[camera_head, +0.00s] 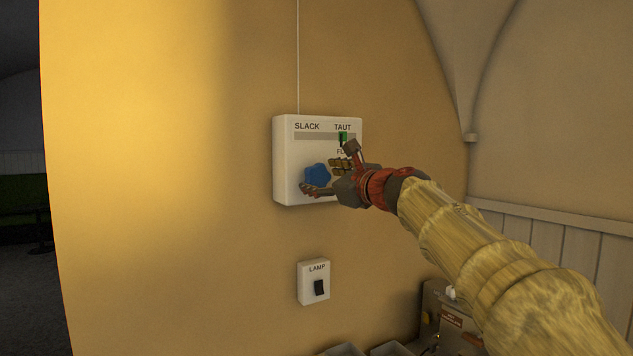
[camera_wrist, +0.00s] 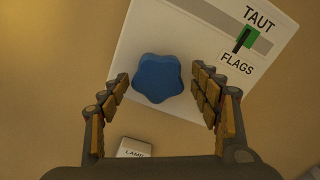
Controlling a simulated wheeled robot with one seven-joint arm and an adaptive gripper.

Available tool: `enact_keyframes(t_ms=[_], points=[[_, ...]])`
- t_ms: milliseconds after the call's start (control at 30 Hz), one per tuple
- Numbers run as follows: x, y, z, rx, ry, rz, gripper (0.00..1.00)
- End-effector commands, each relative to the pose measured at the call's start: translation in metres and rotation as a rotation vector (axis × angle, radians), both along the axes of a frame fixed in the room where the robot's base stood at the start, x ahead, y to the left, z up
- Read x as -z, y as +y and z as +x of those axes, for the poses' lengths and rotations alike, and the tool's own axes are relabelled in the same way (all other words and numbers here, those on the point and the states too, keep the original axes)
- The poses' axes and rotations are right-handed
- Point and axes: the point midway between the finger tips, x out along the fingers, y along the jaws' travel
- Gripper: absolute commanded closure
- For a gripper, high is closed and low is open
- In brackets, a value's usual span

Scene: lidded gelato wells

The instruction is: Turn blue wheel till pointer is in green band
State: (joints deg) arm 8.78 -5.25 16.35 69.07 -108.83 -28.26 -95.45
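The blue wheel (camera_head: 316,174), a lobed knob, sits on a white wall box (camera_head: 284,165). It also shows in the wrist view (camera_wrist: 158,78). My gripper (camera_head: 329,167) is open in front of the box. The grey scale slot (camera_head: 315,136) runs from SLACK to TAUT. The green band (camera_wrist: 250,36) is near its TAUT end. The black pointer (camera_wrist: 241,42) lies at the band's left edge, seemingly overlapping it.
A FLAGS label (camera_wrist: 236,66) sits below the slot. A LAMP switch box (camera_head: 313,283) is on the wall below. A thin cord (camera_head: 298,60) runs up from the box. Metal equipment (camera_head: 432,310) stands at the lower right. The wall left of the box is clear.

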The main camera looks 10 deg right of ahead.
Motion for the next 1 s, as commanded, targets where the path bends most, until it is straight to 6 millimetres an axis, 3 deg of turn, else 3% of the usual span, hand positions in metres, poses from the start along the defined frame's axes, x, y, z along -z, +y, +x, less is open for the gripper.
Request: enact_keyframes(t_ms=[267,400,933,1000], points=[[0.0004,0.0009,-0.0003,-0.002,-0.001,-0.004,0.33],[0.0036,0.0013,-0.0002,-0.002,-0.047,-0.145,0.33],[-0.0017,0.001,-0.0004,-0.002,-0.045,-0.14,0.33],[-0.0017,0.0011,-0.0005,-0.002,-0.045,-0.14,0.37]])
